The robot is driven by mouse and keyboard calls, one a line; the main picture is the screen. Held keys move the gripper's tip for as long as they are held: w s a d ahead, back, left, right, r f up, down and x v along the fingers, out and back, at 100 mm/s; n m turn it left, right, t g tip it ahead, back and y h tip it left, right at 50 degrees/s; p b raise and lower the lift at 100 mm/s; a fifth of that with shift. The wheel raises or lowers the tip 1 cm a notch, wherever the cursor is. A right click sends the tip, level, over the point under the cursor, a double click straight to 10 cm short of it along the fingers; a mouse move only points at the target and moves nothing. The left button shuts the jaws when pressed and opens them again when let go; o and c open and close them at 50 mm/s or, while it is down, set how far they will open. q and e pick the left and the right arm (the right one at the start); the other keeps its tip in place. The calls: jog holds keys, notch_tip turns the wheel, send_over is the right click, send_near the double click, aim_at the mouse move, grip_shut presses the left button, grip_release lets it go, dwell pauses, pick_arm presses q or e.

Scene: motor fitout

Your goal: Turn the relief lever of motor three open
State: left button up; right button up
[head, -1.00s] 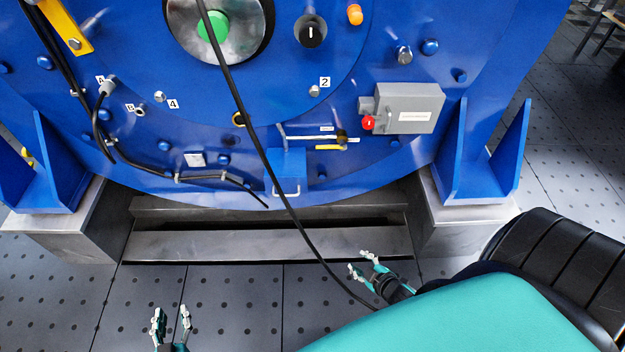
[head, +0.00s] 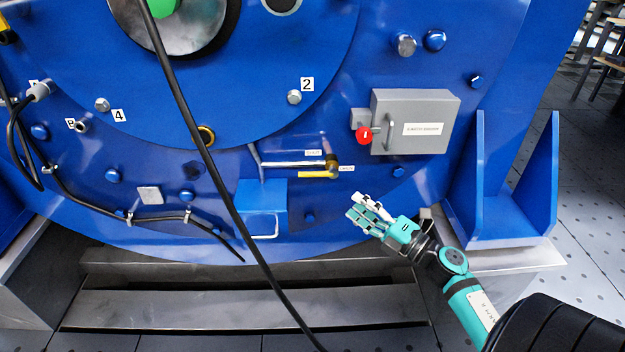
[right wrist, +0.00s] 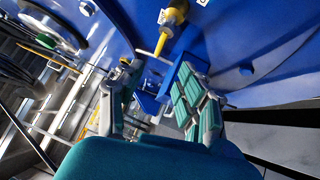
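The relief lever (head: 318,174) is a short yellow handle on a brass valve (head: 333,162) at the end of a silver pipe on the blue motor face. It lies roughly level, pointing left, below the pipe. Small white labels sit by it; their text is too small to read. My right gripper (head: 360,209) is open and empty, below and right of the lever, apart from it. In the right wrist view the yellow lever (right wrist: 160,43) shows beyond the spread fingers (right wrist: 163,92), near the top. My left gripper is out of view.
A grey box (head: 415,122) with a red knob (head: 364,135) is right of the valve. A blue block (head: 262,207) with a silver handle is below left. A black cable (head: 205,150) hangs across the motor face. A blue bracket (head: 500,195) stands at right.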

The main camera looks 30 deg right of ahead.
aim_at(313, 174)
jog(key=b+x, duration=0.2)
jog(key=x, duration=1.2)
jog(key=shift+w, duration=0.45)
jog(key=shift+c, duration=0.4)
grip_shut()
